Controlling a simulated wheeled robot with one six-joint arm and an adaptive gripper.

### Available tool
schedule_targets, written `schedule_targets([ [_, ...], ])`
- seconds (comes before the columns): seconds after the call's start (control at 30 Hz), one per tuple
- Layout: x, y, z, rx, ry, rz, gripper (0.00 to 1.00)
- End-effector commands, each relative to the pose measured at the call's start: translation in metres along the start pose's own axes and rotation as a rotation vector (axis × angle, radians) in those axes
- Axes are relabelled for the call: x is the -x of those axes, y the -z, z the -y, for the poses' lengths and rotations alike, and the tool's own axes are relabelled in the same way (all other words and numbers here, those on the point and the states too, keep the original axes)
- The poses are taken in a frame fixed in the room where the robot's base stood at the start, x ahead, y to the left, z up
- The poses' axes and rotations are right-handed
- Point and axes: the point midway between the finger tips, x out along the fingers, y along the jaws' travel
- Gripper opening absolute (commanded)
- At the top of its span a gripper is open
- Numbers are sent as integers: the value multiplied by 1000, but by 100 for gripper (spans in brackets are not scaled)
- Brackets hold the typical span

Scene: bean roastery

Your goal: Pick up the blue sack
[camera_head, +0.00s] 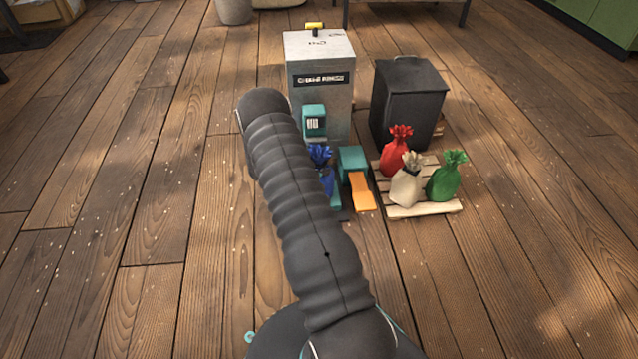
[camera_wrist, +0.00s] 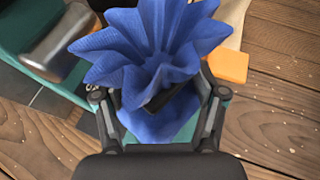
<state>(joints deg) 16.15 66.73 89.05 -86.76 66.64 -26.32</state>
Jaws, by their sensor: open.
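The blue sack (camera_wrist: 165,50) fills the upper middle of the wrist view, its flared, ruffled top toward the camera. My gripper (camera_wrist: 158,98) is open, with one finger on each side of the sack below its flared top. I cannot tell whether the fingers touch the cloth. In the head view the blue sack (camera_head: 325,172) shows only in part, behind my arm, in front of the grey machine. My gripper is hidden behind my arm there.
A grey machine (camera_head: 318,70) with a teal part stands behind the sack. A teal and orange item (camera_head: 360,190) is close on its right. A pallet (camera_head: 425,210) holds red, cream and green sacks. A dark cabinet (camera_head: 408,95) stands behind. Floor at left is clear.

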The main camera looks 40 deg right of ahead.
Motion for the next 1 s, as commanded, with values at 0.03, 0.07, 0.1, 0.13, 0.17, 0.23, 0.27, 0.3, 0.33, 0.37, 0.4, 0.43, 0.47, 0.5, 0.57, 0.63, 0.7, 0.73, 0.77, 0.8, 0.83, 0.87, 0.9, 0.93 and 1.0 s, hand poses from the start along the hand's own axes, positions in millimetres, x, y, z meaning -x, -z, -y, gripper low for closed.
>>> schedule_targets([
  [0.03,0,0,0,0,0,0,71],
  [0.07,0,0,0,0,0,0,71],
  [0.1,0,0,0,0,0,0,66],
  [0.13,0,0,0,0,0,0,58],
  [0.17,1,0,0,0,0,0,51],
  [0.23,1,0,0,0,0,0,33],
  [0.27,1,0,0,0,0,0,26],
  [0.3,1,0,0,0,0,0,16],
  [0.33,1,0,0,0,0,0,8],
  [0.37,0,0,0,0,0,0,1],
  [0.4,0,0,0,0,0,0,0],
  [0.43,0,0,0,0,0,0,0],
  [0.47,0,0,0,0,0,0,0],
  [0.5,1,-2,-1,-2,-1,3,0],
  [0.57,1,-2,-1,-2,-1,3,0],
  [0.63,1,-2,-1,-2,0,3,0],
  [0.7,1,-2,-1,-2,0,3,0],
  [0.73,1,-3,-1,-2,0,3,0],
  [0.77,1,-4,-1,-3,0,3,0],
  [0.8,2,-5,-1,-3,-1,3,0],
  [0.83,3,-7,-1,-3,-1,3,0],
  [0.87,4,-9,-1,-3,-1,3,0],
  [0.9,5,-12,-1,-4,-1,3,0],
  [0.93,6,-15,-1,-4,-1,3,0],
  [1.0,8,-20,-1,-4,-1,3,0],
])
